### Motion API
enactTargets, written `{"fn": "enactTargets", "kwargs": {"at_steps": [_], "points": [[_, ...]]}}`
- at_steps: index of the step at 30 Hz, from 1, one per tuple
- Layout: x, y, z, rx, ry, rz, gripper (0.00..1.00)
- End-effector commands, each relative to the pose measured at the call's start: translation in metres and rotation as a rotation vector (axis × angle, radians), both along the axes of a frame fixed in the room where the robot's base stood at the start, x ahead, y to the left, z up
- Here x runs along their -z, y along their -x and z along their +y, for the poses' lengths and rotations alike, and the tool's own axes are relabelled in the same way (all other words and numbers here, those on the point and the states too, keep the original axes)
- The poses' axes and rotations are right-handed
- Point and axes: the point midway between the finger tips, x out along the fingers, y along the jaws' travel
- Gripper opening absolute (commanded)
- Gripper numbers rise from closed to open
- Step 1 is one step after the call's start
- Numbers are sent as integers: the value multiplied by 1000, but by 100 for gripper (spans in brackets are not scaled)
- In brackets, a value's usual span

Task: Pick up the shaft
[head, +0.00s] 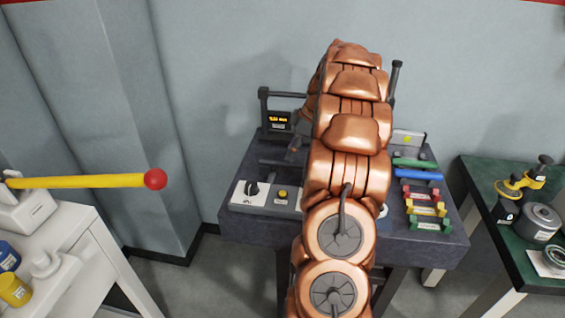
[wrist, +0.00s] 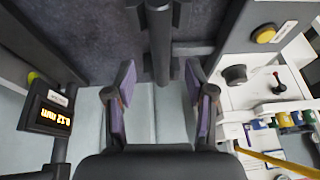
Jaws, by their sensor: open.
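A dark grey rod, which looks like the shaft (wrist: 160,40), runs down from the top middle of the wrist view. Its near end lies between the fingertips of my gripper (wrist: 160,82). The fingers are open, with purple pads on either side of the rod and gaps to it. I cannot tell how far the rod is from the pads in depth. In the head view my copper-coloured arm reaches over the dark workbench (head: 236,225) and hides most of the gripper and the rod.
A lit display (head: 278,121) stands at the bench's back left. A control panel (head: 247,194) lies at the front left. Coloured blocks (head: 430,224) and a blue bar (head: 420,174) lie at the right. A yellow rod with a red ball (head: 155,179) sticks out from the left table.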

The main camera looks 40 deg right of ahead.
Motion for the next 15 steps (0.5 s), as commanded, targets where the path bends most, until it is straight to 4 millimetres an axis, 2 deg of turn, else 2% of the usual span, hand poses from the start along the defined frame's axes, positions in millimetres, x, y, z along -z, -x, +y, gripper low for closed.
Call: {"fn": "enactTargets", "kwargs": {"at_steps": [9,15], "points": [[31,-14,14,0,0,2,54],[40,-17,16,0,2,0,54]]}}
